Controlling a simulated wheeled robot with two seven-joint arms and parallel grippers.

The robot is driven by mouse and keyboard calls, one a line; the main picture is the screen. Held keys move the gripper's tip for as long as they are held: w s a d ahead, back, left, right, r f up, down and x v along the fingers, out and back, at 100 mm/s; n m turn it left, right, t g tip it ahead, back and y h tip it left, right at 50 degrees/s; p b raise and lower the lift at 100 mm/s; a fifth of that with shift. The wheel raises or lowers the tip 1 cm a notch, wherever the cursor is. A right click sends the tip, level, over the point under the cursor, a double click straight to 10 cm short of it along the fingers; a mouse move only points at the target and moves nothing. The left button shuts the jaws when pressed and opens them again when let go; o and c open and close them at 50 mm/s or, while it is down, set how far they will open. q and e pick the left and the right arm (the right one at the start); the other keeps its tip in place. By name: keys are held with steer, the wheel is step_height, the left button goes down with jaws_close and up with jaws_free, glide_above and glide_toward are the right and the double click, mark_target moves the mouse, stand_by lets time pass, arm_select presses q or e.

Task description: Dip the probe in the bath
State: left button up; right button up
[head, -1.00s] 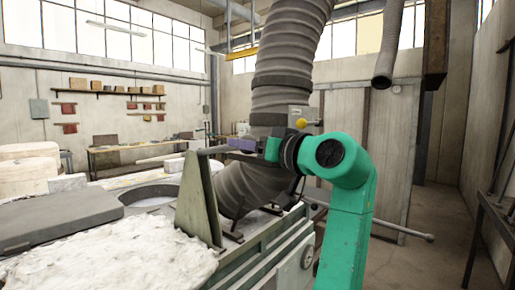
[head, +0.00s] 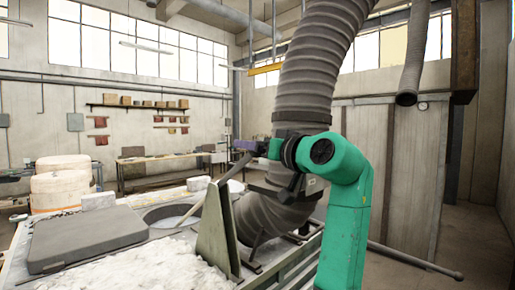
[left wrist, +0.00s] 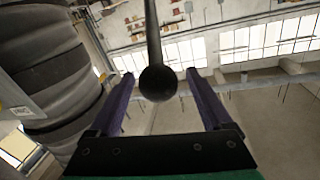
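The probe, a long thin dark rod (head: 236,168), slants down to the left from my left gripper (head: 246,146) in the head view. Its lower end is over the round opening of the bath (head: 152,213); I cannot tell whether it touches the contents. In the left wrist view, the purple fingers of that gripper (left wrist: 159,78) stand either side of the rod's dark ball end (left wrist: 158,84), with narrow gaps beside the ball; the rod runs away from it. The rod turns with the gripper, so it is held. My right gripper is not in view.
An upright green plate (head: 215,232) stands just right of the bath, close to the rod. A thick ribbed hose (head: 308,80) rises right beside the gripper. A flat grey lid (head: 85,238) and pale drums (head: 62,182) lie left. A white crusted surface fills the front left.

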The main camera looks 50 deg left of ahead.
arm_select(q)
steer(key=shift+d+f, duration=0.15)
steer(key=shift+d, duration=0.15)
steer(key=s+d+b, duration=0.2)
steer(key=d+b, duration=0.3)
steer(key=d, duration=0.8)
steer(key=shift+s+d, duration=0.3)
steer(key=shift+w, duration=0.1)
